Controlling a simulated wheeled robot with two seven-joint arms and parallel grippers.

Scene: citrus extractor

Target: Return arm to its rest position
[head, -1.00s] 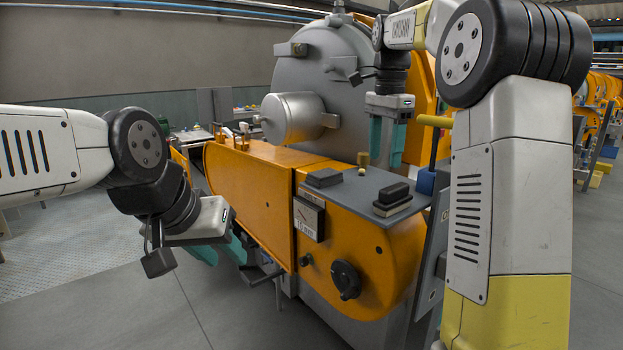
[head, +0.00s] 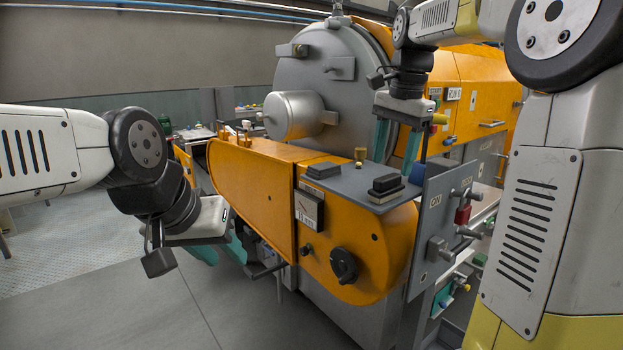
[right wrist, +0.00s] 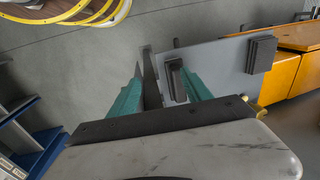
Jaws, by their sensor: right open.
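My right gripper (head: 396,158) hangs fingers-down in the head view, above the grey top plate (head: 345,183) of the orange citrus extractor (head: 265,200). Its two teal fingers are apart with nothing visibly held. In the right wrist view the right gripper (right wrist: 158,82) also shows open, with the grey plate and black blocks beyond the fingers. My left gripper (head: 220,250) is low at the left, in front of the extractor's orange front. Its teal fingers are apart and look empty. The right upper arm covers the right edge of the head view.
A black block (head: 386,185) and a dark flat box (head: 324,170) sit on the plate, with a small brass cylinder (head: 360,155) behind. A grey side panel (head: 433,225) marked ON carries a red padlock (head: 463,214). The floor at lower left is clear.

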